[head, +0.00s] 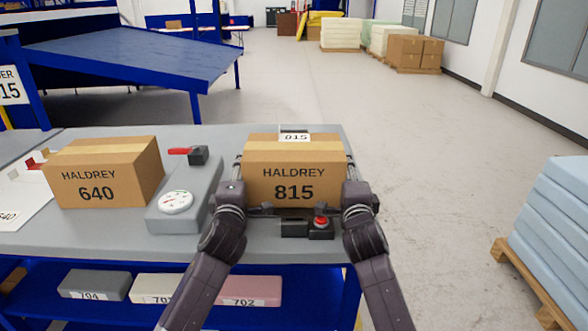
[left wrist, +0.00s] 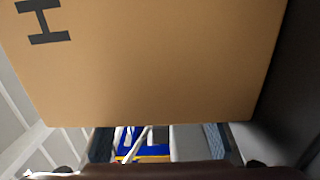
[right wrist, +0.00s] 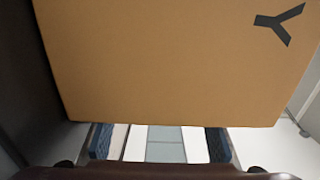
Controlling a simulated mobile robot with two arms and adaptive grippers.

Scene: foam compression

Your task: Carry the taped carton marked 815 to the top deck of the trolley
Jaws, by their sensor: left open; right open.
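The taped carton marked HALDREY 815 (head: 294,180) stands upright near the right end of the grey bench, its printed face towards me. My left gripper (head: 236,185) is at its left side and my right gripper (head: 350,185) at its right side. Both are open, with their fingertips partly hidden by the carton's edges. Whether they touch it I cannot tell. The carton's brown face fills much of the left wrist view (left wrist: 150,65) and the right wrist view (right wrist: 170,65). I cannot make out a trolley in these frames.
A carton marked 640 (head: 103,173) and a grey device with a dial (head: 186,195) stand left on the bench (head: 215,240). A red button box (head: 320,228) sits before the 815 carton. A pallet of blue slabs (head: 555,235) is right; the floor between is clear.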

